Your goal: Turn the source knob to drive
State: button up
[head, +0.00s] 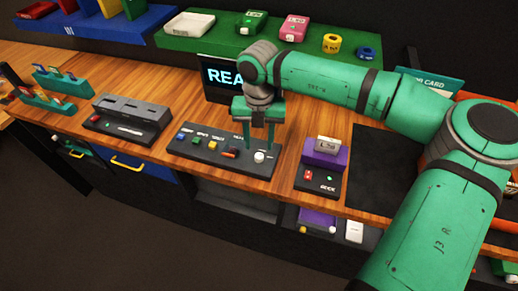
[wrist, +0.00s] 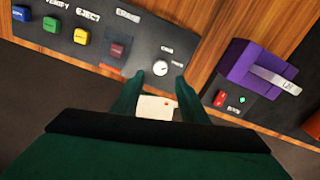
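The source knob (wrist: 160,68) is a small round white knob with a dark mark, at the right end of a dark control panel (head: 215,157). Small white labels sit above it; one seems to read CARD, the other is too blurred to read. The knob also shows in the head view (head: 259,156). My gripper (head: 258,145) points down over that end of the panel. In the wrist view its green fingers (wrist: 158,80) are apart, tips just short of the knob on either side. I cannot tell whether they touch it.
Blue, green, yellow and dark red buttons (wrist: 117,50) line the panel left of the knob. A purple card device (head: 324,155) stands close on the right. A screen (head: 222,77) stands behind. A whitish piece (wrist: 157,107) shows between the fingers, its place unclear.

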aim_at(259, 156)
notch_tip(259, 156, up, 5)
dwell(0.3)
dwell(0.4)
